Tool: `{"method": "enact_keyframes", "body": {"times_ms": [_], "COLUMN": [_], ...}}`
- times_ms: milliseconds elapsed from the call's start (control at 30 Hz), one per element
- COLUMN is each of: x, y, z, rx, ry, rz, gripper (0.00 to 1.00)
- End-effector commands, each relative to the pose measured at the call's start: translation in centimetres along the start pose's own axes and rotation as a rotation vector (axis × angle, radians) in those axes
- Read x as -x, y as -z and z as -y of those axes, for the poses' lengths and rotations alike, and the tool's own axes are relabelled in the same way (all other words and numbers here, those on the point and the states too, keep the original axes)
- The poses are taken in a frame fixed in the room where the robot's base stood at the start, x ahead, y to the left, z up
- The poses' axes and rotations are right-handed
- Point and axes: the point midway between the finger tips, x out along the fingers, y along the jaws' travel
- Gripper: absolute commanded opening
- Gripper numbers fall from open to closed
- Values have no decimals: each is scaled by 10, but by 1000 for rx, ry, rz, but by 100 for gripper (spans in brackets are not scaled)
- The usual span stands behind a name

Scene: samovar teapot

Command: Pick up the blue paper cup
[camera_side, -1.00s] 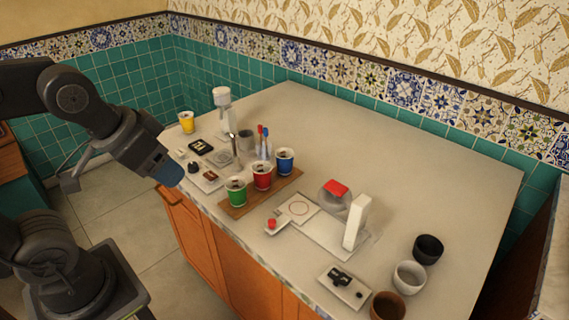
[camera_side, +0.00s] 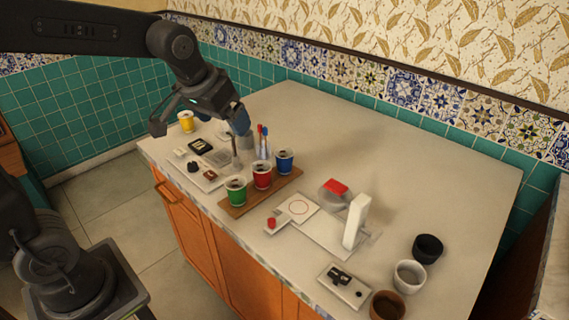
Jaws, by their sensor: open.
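The blue paper cup (camera_side: 284,162) stands upright at the right end of a wooden board (camera_side: 236,212). A red cup (camera_side: 262,176) and a green cup (camera_side: 236,191) stand in line with it on the same board. My gripper (camera_side: 239,122) is above the back-left part of the counter, up and left of the blue cup and apart from it. It is open, and I see nothing held in it. The arm partly hides the white-topped dispenser behind it.
A clear holder with red and blue sticks (camera_side: 263,145) stands just left of the blue cup. A yellow cup (camera_side: 186,121) is at the far left. A tall white block (camera_side: 355,222) and several bowls are to the right. The back right of the counter is clear.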

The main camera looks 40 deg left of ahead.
Motion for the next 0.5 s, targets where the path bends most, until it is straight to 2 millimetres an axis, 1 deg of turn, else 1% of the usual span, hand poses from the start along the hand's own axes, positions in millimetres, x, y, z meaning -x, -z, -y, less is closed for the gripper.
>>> {"method": "enact_keyframes", "body": {"times_ms": [33, 67, 100, 167, 200, 267, 300, 333, 400, 500], "x": [-18, -27, -40, -61, -76, -100, -116, -129, -155, -186], "y": [18, 28, 41, 59, 70, 84, 93, 99, 110, 120], "z": [2, 2, 4, 6, 8, 11, 13, 14, 18, 23], "rx": [20, 31, 47, 71, 86, 109, 123, 134, 155, 180], "ry": [12, 18, 25, 36, 43, 54, 60, 65, 75, 85], "rz": [15, 18, 21, 28, 32, 38, 41, 44, 48, 53], "gripper": [88, 88, 88, 88, 88, 88, 88, 88, 88, 88]}}
